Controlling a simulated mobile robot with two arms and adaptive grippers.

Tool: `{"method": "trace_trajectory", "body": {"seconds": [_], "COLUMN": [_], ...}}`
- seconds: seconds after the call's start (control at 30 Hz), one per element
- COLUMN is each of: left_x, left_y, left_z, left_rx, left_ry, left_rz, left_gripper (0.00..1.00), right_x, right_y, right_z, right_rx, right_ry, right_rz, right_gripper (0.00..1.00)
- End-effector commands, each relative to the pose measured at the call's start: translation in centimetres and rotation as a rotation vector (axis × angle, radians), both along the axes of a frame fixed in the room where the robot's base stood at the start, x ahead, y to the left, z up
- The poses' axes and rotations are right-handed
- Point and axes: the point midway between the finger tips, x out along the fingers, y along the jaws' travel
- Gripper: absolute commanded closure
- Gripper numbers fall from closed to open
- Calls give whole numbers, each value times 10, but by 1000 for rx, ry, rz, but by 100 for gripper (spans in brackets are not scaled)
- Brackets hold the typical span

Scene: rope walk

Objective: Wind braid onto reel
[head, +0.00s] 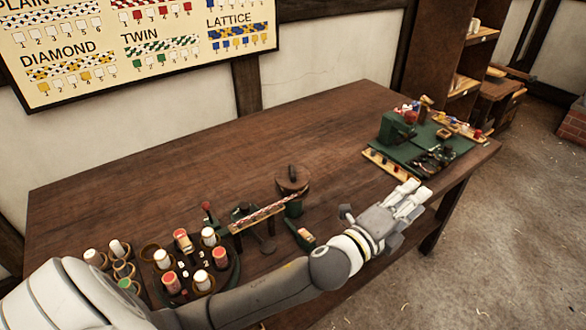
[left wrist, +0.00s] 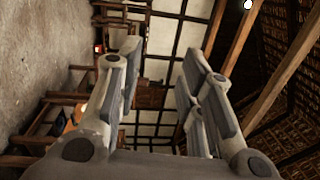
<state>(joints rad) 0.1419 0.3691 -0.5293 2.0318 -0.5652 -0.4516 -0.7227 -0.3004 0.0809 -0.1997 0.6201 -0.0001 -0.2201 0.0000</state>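A red-and-white braid (head: 262,214) lies along a narrow light guide in the middle of the table. Its right end reaches towards a dark round reel (head: 292,180) with a knob on top, standing on a green support. I cannot tell whether the braid is fastened to the reel. My left gripper (head: 412,194) is stretched out past the reel to the right, over the table's front edge, clear of both. In the left wrist view its fingers (left wrist: 160,65) are spread apart with nothing between them. My right gripper is not in view.
Several bobbins with white and red thread (head: 202,280) stand on a round carrier at the left front, close to my left arm. A green workstation (head: 420,150) with small parts fills the table's right end. The table (head: 130,190) is bare at the back. A pattern board hangs above.

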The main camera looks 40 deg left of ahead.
Motion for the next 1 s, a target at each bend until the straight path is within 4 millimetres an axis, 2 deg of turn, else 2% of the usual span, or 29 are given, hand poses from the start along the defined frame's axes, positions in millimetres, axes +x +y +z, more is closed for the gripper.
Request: {"method": "trace_trajectory", "body": {"seconds": [0.03,0.1,0.2,0.27,0.4,0.53,0.67,0.77,0.87,0.9,0.97,1.0], "left_x": [8,11,10,8,3,5,15,27,40,44,47,48], "left_y": [-16,-40,-71,-87,-109,-105,-71,-26,35,64,108,138], "left_z": [20,40,57,62,53,28,-2,-21,-30,-31,-28,-23], "left_rx": [124,293,545,696,1054,1382,1696,1913,2095,2157,2228,-2166], "left_ry": [-119,-281,-509,-642,-939,-1184,-1384,-1497,-1563,-1574,-1576,1498], "left_rz": [-60,-142,-254,-321,-482,-651,-856,-1049,-1277,-1381,-1542,1583], "left_gripper": [65,65,65,65,65,65,65,65,65,65,65,65], "right_x": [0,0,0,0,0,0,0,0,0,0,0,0], "right_y": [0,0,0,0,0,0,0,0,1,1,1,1], "right_z": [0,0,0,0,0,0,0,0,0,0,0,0], "right_rx": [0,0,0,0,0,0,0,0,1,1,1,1], "right_ry": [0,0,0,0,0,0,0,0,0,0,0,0], "right_rz": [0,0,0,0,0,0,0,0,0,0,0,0], "right_gripper": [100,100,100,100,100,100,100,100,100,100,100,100]}}
